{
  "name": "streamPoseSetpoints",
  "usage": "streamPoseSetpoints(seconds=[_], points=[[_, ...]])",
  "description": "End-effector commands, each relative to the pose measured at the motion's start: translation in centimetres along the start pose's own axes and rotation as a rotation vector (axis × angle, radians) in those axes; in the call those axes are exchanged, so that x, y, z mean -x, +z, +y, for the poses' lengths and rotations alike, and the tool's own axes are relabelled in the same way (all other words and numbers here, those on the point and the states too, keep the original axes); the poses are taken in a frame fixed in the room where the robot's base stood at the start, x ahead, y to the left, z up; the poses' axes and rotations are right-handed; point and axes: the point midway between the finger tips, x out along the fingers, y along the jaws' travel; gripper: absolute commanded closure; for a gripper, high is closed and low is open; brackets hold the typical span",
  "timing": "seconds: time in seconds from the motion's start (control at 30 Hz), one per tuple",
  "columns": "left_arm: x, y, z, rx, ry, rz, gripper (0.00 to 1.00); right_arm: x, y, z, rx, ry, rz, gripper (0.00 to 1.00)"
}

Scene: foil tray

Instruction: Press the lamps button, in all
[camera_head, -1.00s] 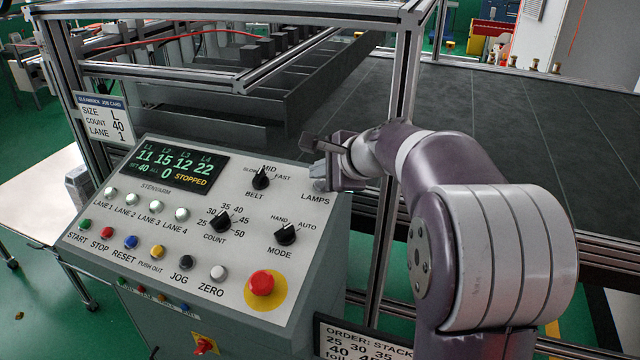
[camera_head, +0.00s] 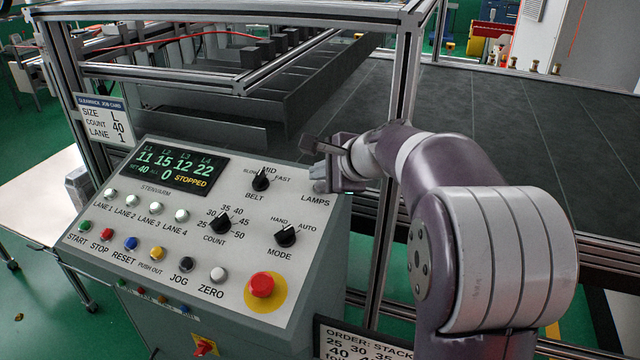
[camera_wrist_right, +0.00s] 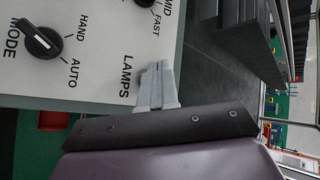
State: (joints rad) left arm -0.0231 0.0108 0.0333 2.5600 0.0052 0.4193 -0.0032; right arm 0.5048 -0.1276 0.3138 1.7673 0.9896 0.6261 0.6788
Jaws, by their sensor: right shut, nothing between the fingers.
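The LAMPS label (camera_head: 315,199) is printed at the upper right of the control panel (camera_head: 170,240); it also shows in the right wrist view (camera_wrist_right: 127,75). The lamps button itself is hidden behind my right gripper. My right gripper (camera_head: 320,180) is over the panel's upper right corner, just above the label, fingers shut with nothing between them. In the right wrist view the closed fingertips (camera_wrist_right: 154,70) are beside the label, at the panel's edge. I cannot tell whether they touch the button. My left gripper is not in view.
The BELT knob (camera_head: 261,179) and MODE knob (camera_head: 286,235) are near the gripper. A red stop button (camera_head: 262,284) is lower on the panel. A metal frame post (camera_head: 392,190) stands behind my right arm. The display (camera_head: 172,171) reads STOPPED.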

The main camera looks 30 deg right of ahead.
Motion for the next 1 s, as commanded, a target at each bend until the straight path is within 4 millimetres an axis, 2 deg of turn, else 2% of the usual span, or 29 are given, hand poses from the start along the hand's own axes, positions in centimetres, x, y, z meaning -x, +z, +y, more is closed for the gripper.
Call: streamPoseSetpoints(seconds=[0.53, 0.8, 1.0], points=[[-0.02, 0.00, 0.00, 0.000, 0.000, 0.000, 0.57, -0.01, -0.01, 0.02, 0.000, 0.000, 0.000, 1.00], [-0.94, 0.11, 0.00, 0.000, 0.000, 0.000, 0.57, -0.64, -0.45, 0.53, 0.000, 0.000, 0.000, 1.00], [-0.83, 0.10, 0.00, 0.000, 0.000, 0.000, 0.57, -0.58, -0.42, 0.43, 0.000, 0.000, 0.000, 1.00]])
